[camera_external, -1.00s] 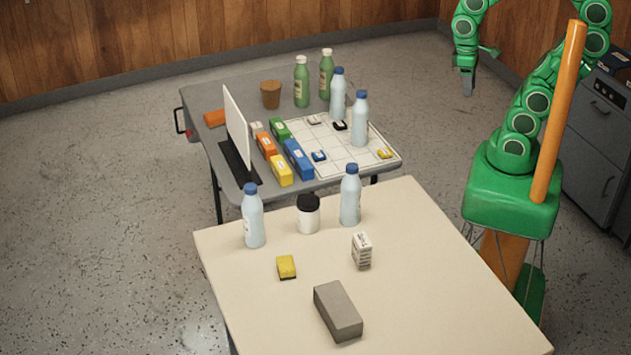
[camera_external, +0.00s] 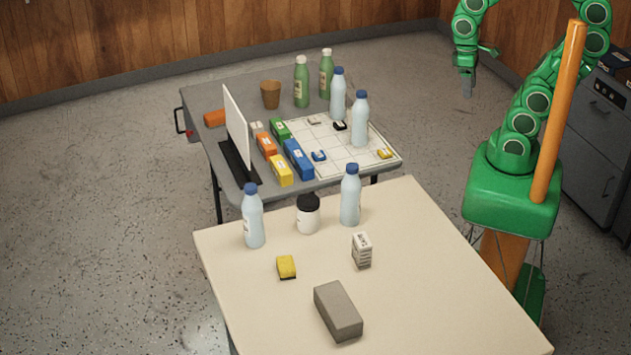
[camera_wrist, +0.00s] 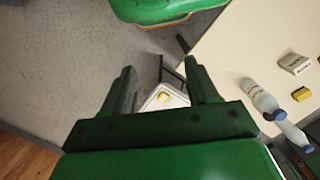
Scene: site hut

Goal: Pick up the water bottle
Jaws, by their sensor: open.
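Several clear pale-blue water bottles with blue caps are in view. On the cream table, one bottle (camera_external: 253,218) stands at the left and another bottle (camera_external: 350,197) stands near the back edge. On the grey table, two more stand on a white gridded sheet: a bottle (camera_external: 338,97) and a bottle (camera_external: 360,122). My gripper (camera_external: 467,90) hangs in the air at upper right, away from both tables and all bottles. In the wrist view my gripper (camera_wrist: 160,70) has its fingers apart with nothing held between them. A blue-capped bottle (camera_wrist: 258,95) shows there at right.
A white jar (camera_external: 308,216) with a black lid stands between the two near bottles. A carton (camera_external: 362,252), a yellow sponge (camera_external: 286,267) and a grey block (camera_external: 338,312) are on the cream table (camera_external: 430,290). Green bottles (camera_external: 301,84), a white panel (camera_external: 237,128) and coloured boxes occupy the grey table.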

